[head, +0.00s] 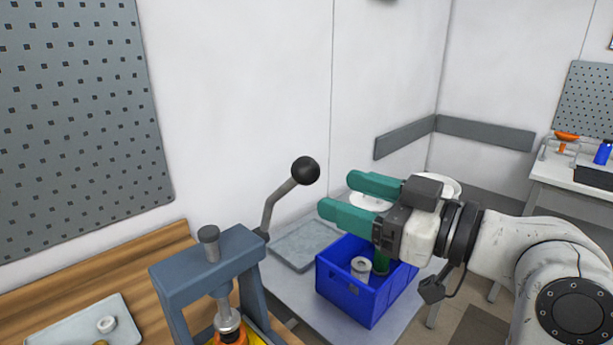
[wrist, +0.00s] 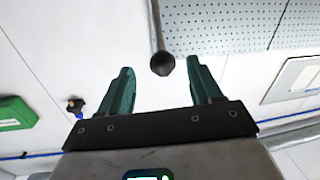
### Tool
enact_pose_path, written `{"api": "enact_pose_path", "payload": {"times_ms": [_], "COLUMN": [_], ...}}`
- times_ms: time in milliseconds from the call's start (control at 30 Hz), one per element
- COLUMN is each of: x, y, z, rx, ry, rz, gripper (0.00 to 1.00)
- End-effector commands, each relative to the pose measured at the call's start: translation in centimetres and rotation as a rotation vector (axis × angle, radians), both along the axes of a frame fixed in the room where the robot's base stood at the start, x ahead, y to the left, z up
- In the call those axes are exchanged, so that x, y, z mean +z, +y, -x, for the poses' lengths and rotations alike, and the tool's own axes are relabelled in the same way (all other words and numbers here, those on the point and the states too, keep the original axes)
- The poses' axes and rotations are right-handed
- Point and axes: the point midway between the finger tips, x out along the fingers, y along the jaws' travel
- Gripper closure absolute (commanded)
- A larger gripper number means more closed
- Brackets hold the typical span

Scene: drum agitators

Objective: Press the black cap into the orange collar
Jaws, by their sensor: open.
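A blue-grey press (head: 205,262) stands on the wooden bench, with a metal ram (head: 227,318) pointing down. Part of the orange collar (head: 233,338) shows under the ram at the bottom edge of the head view. The press lever (head: 273,208) slants up to a round black knob (head: 305,170). My gripper (head: 340,194) is open and empty, with its teal fingers pointing left toward the knob, apparently short of it. In the wrist view the knob (wrist: 162,64) appears between the fingertips (wrist: 160,68).
A blue crate (head: 350,297) holding a pale ring-shaped part and a green part stands below my gripper. A grey tray (head: 303,246) lies beside it. Another tray (head: 75,335) with a small white ring (head: 106,324) is at lower left. The wall is behind the lever.

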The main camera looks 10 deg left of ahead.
Motion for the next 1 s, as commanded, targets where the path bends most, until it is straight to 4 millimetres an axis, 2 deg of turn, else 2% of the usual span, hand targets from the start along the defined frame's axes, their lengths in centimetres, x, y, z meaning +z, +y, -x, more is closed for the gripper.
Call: {"api": "enact_pose_path", "payload": {"times_ms": [300,500,900,1000], "x": [0.1,0.1,-0.1,-0.1], "y": [5.1,7.1,7.8,7.7], "z": [-2.9,-4.1,-4.5,-4.5], "rx": [0.002,0.0,-0.002,-0.002], "ry": [0.004,0.001,0.002,0.002], "rz": [0.001,0.0,0.001,0.001], "gripper": [0.36,0.36,0.36,0.44]}}
